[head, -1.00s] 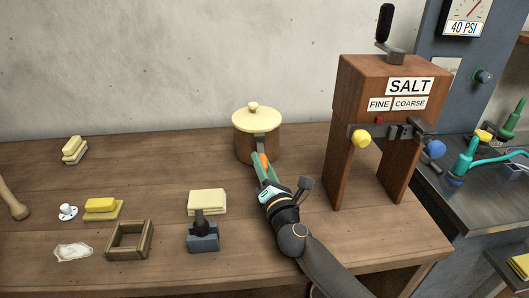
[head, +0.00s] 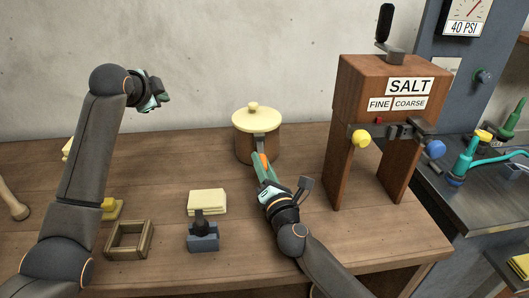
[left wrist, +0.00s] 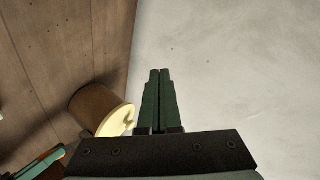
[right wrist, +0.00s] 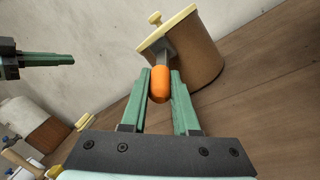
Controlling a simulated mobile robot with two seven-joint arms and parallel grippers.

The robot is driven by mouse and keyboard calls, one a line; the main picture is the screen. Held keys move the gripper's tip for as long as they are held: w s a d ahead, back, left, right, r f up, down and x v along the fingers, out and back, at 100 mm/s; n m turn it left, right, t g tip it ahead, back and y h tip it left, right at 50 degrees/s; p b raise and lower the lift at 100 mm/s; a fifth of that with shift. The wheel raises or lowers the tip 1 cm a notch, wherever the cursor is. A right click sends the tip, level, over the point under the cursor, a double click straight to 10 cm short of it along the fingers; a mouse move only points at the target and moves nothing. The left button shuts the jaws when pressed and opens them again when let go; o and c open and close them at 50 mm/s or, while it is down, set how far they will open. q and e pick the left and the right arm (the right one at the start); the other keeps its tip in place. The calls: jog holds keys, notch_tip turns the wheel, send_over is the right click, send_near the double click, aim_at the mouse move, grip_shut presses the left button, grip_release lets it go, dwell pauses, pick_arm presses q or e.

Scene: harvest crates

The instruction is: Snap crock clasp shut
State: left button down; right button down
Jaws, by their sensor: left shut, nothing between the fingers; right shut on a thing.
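The brown crock (head: 270,148) stands at the back middle of the table. Its cream lid (head: 250,120) with a round knob sits on top. A grey clasp (head: 260,142) with an orange tip (right wrist: 160,85) hangs on the crock's front. My right gripper (head: 259,158) is shut on the orange tip, seen between its fingers in the right wrist view (right wrist: 160,75). My left gripper (head: 158,92) is shut and empty, raised left of the crock. In the left wrist view its fingers (left wrist: 160,72) are together, with the crock (left wrist: 92,105) at lower left.
A wooden salt dispenser (head: 355,95) stands right of the crock. A wooden frame (head: 128,252), a grey block with a black handle (head: 203,240) and a pale yellow stack (head: 207,201) lie in front. The wall is behind.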

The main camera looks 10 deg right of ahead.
pick_arm(q)
jog(key=s+d+m+g+h, duration=0.25)
jog(key=s+d, duration=0.25)
jog(key=d, duration=0.6)
pick_arm(e)
jog(key=shift+f, duration=0.2)
pick_arm(q)
jog(key=m+g+h, duration=0.2)
jog(key=g, duration=0.4)
send_over(264, 163)
jog(key=s+d, duration=0.1)
jog(key=d, duration=0.2)
notch_tip(264, 163, down, 8)
jog(key=shift+w+a+f, duration=0.2)
jog(key=shift+a+f, duration=0.35)
jog(key=shift+a, duration=0.05)
jog(key=shift+w+a+f, duration=0.15)
jog(key=shift+a+f, duration=0.35)
jog(key=shift+a, duration=0.05)
jog(key=shift+w+a+f, duration=0.1)
jog(key=shift+a+f, duration=0.2)
